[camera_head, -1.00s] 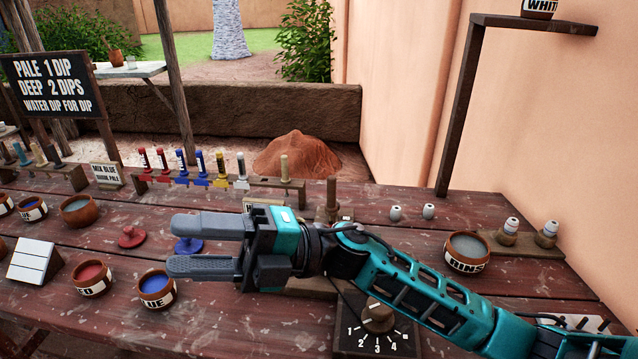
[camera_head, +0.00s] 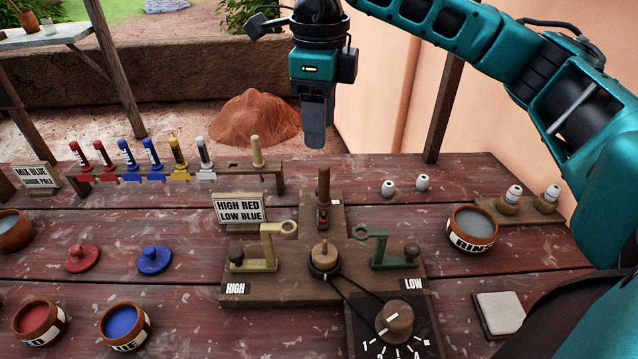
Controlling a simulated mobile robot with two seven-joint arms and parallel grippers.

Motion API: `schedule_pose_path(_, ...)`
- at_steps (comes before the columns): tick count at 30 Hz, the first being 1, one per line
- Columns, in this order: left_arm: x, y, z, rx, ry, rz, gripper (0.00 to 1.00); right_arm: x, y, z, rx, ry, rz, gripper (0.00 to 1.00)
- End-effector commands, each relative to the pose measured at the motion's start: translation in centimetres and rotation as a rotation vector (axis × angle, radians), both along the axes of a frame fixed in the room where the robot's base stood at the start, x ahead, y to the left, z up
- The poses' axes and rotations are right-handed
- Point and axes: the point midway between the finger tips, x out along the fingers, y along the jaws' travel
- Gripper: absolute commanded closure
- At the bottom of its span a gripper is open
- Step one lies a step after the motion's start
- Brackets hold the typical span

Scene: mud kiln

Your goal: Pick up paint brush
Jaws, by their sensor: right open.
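An upright brown wooden handle with a dark red band (camera_head: 323,195) stands in a small wooden block at the middle of the table; it looks like the paint brush, though its lower end is hidden. My right gripper (camera_head: 314,135) points down above and a little behind it in the picture, apart from it. It is open and empty, its fingers seen nearly in line. Another light wooden handle (camera_head: 257,152) stands at the right end of the rack. My left gripper is out of view.
A rack (camera_head: 220,174) holds several coloured tubes. A "HIGH RED LOW BLUE" sign (camera_head: 240,208), a device with a green lever (camera_head: 385,250) and a dial (camera_head: 394,320) stand close to the handle. A rinse bowl (camera_head: 473,229) and two small pale pots (camera_head: 422,183) are to the right.

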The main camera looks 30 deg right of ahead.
Motion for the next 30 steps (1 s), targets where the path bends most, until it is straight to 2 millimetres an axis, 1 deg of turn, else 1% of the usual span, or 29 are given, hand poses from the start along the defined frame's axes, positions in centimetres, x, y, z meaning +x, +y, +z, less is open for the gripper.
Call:
schedule_pose_path(1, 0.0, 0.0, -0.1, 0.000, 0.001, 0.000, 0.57, -0.1, -0.1, -1.2, -0.001, 0.006, 0.001, 0.51)
schedule_pose_path(6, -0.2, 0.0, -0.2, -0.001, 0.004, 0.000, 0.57, -0.1, 0.0, -4.2, 0.002, 0.005, 0.002, 0.51)
schedule_pose_path(9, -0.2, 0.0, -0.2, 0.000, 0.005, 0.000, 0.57, -0.1, 0.0, -5.3, 0.003, 0.003, 0.002, 0.51)
schedule_pose_path(14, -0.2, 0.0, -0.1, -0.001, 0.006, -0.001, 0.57, -0.1, -0.1, -6.4, 0.004, 0.003, 0.002, 0.51)
schedule_pose_path(19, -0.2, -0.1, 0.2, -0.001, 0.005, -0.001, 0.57, -0.1, -0.8, -8.8, 0.003, 0.006, 0.002, 0.51)
schedule_pose_path(21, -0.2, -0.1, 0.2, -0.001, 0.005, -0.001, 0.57, -0.1, -0.8, -9.8, 0.004, 0.005, 0.002, 0.51)
schedule_pose_path(25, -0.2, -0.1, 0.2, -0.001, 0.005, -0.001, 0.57, 0.0, -0.8, -10.9, 0.005, 0.002, 0.003, 0.51)
schedule_pose_path(30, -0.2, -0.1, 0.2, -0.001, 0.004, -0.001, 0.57, 0.0, -0.8, -11.0, 0.004, 0.001, 0.003, 0.51)
